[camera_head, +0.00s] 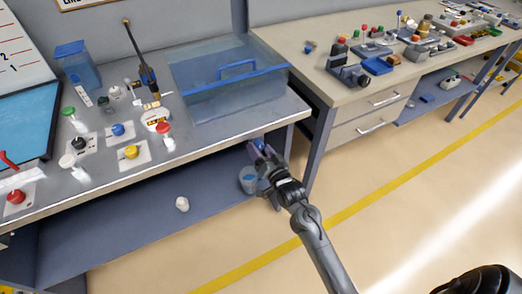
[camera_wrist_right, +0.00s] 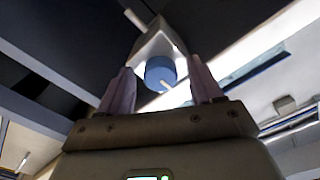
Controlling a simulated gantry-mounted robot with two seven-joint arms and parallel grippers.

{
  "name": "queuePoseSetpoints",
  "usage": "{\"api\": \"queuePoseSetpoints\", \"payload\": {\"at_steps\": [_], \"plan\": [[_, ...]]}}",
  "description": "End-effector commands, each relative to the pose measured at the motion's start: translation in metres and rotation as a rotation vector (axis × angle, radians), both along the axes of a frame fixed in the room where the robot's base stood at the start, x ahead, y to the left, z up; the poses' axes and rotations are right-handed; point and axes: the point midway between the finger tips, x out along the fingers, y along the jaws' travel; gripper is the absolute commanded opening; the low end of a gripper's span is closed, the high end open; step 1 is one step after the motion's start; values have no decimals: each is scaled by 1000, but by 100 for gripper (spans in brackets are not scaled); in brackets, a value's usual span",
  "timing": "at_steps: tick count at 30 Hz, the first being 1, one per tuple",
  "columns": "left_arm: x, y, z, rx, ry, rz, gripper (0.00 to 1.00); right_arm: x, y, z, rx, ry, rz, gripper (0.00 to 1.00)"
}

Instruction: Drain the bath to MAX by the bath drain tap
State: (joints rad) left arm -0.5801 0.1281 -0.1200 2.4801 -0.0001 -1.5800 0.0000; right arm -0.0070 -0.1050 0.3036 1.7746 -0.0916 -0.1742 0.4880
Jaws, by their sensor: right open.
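The bath (camera_head: 212,105) is a clear, blue-tinted tank at the back of the bench, with a blue bar across it. Its MAX mark cannot be made out. My right gripper (camera_head: 260,150) is open, just below the bench's front right corner. A blue knob, apparently the drain tap (camera_wrist_right: 160,72), sits on a white body between and beyond its fingers in the right wrist view; a bit of blue shows at the fingertips in the head view. I cannot tell whether the fingers touch it. My left gripper is not in view.
A blue bucket (camera_head: 248,180) stands on the lower shelf (camera_head: 130,226), close left of my right gripper. A white cup (camera_head: 182,204) stands further left. Coloured knobs and valves crowd the bench's left. A second bench (camera_head: 318,88) with drawers stands right. The floor in front is clear.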

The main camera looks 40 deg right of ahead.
Motion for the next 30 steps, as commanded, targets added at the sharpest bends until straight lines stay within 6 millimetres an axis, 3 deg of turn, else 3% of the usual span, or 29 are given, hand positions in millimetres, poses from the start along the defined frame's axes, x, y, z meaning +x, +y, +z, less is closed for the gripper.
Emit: {"api": "queuePoseSetpoints", "payload": {"at_steps": [8, 24, 30], "plan": [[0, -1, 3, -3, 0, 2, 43, -7, 2, 1, 0, 1, 1, 65], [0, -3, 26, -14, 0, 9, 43, -88, 19, 0, 1, 4, 0, 65], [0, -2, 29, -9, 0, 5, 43, -103, 23, 0, 1, 1, 0, 65]]}}
